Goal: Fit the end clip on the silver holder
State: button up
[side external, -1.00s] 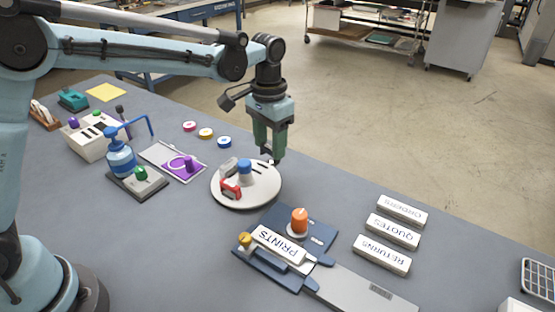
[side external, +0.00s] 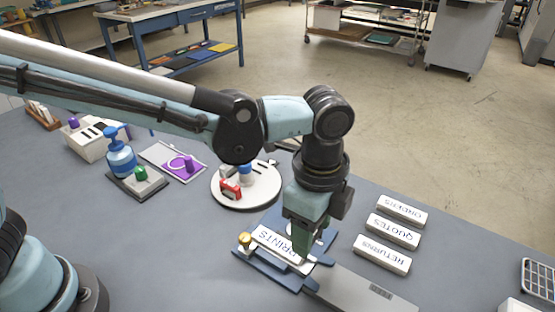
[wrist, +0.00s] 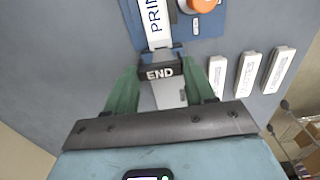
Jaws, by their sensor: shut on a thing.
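The silver holder (side external: 365,290) is a long grey bar on the table, running out from a blue fixture (side external: 262,272) that bears the white PRINTS strip (side external: 270,238). In the wrist view the holder (wrist: 168,95) passes beneath my gripper. My gripper (side external: 303,255) points down over the right end of the PRINTS strip. In the wrist view its green fingers (wrist: 160,80) are shut on the black end clip (wrist: 160,72), lettered END. The clip lies across the holder, close to the strip's end (wrist: 157,30). I cannot tell whether it touches or is seated. The side view hides the clip.
White blocks lettered ORDERS (side external: 402,210), QUOTES (side external: 393,232) and RETURNS (side external: 383,255) lie to the right. A round white turntable (side external: 245,200) with a red piece stands behind left. An orange knob (wrist: 203,5) is beside the strip. A yellow knob (side external: 244,240) stands on the fixture's left.

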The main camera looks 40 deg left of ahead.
jog(key=shift+f, duration=2.3)
jog(key=shift+f, duration=1.2)
dwell(2.2)
jog(key=o, duration=1.4)
jog(key=shift+r, duration=0.15)
jog(key=shift+r, duration=3.6)
